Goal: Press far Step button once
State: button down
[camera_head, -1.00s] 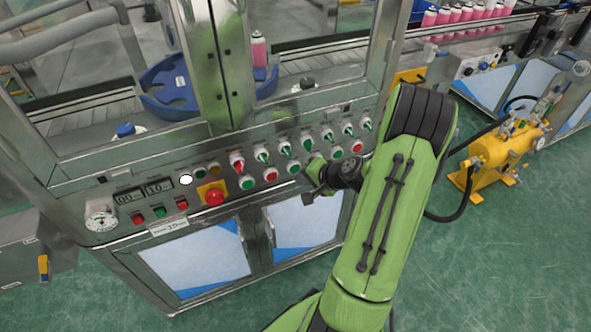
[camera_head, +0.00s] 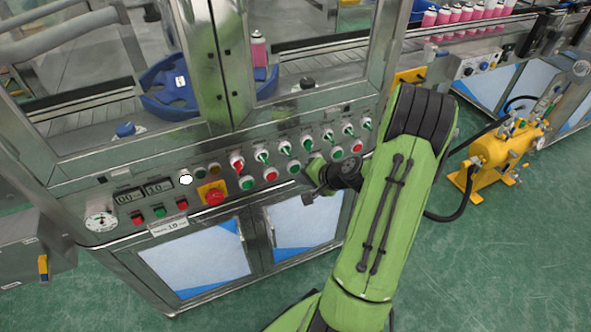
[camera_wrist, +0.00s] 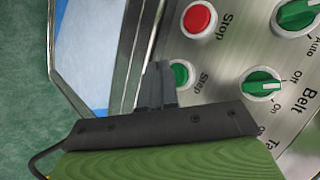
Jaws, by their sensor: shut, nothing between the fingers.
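The Step button (camera_wrist: 181,73) is a green round button in the wrist view, labelled "Step", in the steel panel. My gripper (camera_wrist: 158,85) is shut and empty, with its dark fingertips right beside the button and covering part of its edge. I cannot tell whether they touch it. In the head view my gripper (camera_head: 311,192) is in front of the lower row of buttons at the middle of the panel. It is too small there to tell which button is labelled Step.
A red Stop button (camera_wrist: 199,18) is beside the Step button. The panel also holds a red emergency button (camera_head: 214,195) and a gauge (camera_head: 101,219). A yellow tank (camera_head: 500,150) stands at right.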

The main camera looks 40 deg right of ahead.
jog(key=shift+w, duration=0.1)
jog(key=shift+w+d, duration=0.15)
jog(key=shift+w, duration=0.2)
jog(key=shift+w+d, duration=0.1)
jog(key=shift+w, duration=0.25)
dwell(0.6)
dwell(0.4)
jog(key=shift+s+a, duration=0.2)
jog(key=shift+s, duration=0.6)
jog(key=s, duration=0.1)
jog(key=s+a+b, duration=0.1)
jog(key=s, duration=0.1)
jog(key=s+b, duration=0.1)
jog(key=shift+s+a, duration=0.25)
jog(key=shift+s, duration=0.15)
dwell(0.4)
